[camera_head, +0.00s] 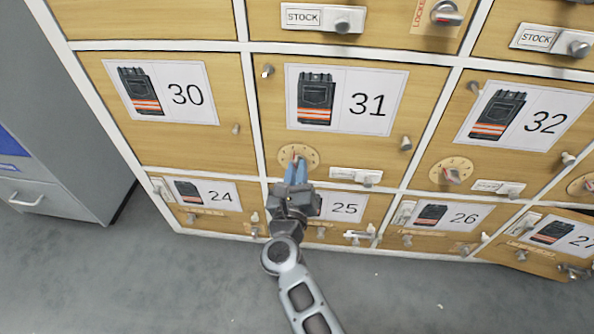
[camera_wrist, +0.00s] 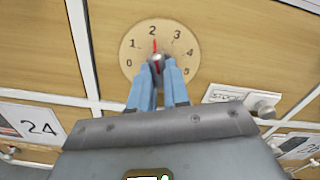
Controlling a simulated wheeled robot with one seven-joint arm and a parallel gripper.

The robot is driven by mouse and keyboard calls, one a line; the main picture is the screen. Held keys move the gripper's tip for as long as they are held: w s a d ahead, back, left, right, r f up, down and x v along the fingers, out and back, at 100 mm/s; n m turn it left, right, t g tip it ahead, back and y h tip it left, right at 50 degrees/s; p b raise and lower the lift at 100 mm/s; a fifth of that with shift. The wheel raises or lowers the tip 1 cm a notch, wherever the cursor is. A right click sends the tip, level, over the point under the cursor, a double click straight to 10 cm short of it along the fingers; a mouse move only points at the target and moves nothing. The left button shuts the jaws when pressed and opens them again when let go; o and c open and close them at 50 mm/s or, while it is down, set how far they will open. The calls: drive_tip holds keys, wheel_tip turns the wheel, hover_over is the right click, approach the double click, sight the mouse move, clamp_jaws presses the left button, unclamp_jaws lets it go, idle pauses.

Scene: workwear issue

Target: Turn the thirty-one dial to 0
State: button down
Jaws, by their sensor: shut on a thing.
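The locker door marked 31 (camera_head: 400,100) has a round tan dial plate (camera_head: 284,157) at its lower left. In the wrist view the dial plate (camera_wrist: 132,44) shows numbers from 0 at lower left, over 2 at the top, round to 5 at lower right. The dial's grey knob (camera_wrist: 155,60) has a red pointer that points up, at or very near 2. My gripper (camera_head: 296,165) reaches up to the dial from below. Its blue fingers (camera_wrist: 157,75) are shut on the knob and hide its lower part.
A small STOCK label with a knob (camera_head: 368,179) is right of the dial. Door 32 has a similar dial (camera_head: 451,172). Doors 24 (camera_head: 238,208), 25 and 26 lie below, with protruding knobs. A grey cabinet (camera_head: 60,130) stands at left. Grey floor is clear in front.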

drive_tip(key=shift+r+n+p, duration=0.1)
drive_tip(key=shift+n+p, duration=0.2)
drive_tip(key=shift+d+r+n+p, duration=0.1)
drive_tip(key=shift+n+p, duration=4.3)
drive_tip(key=shift+n, duration=3.3)
drive_tip(key=c, duration=1.1)
unclamp_jaws()
drive_tip(key=shift+s, duration=0.1)
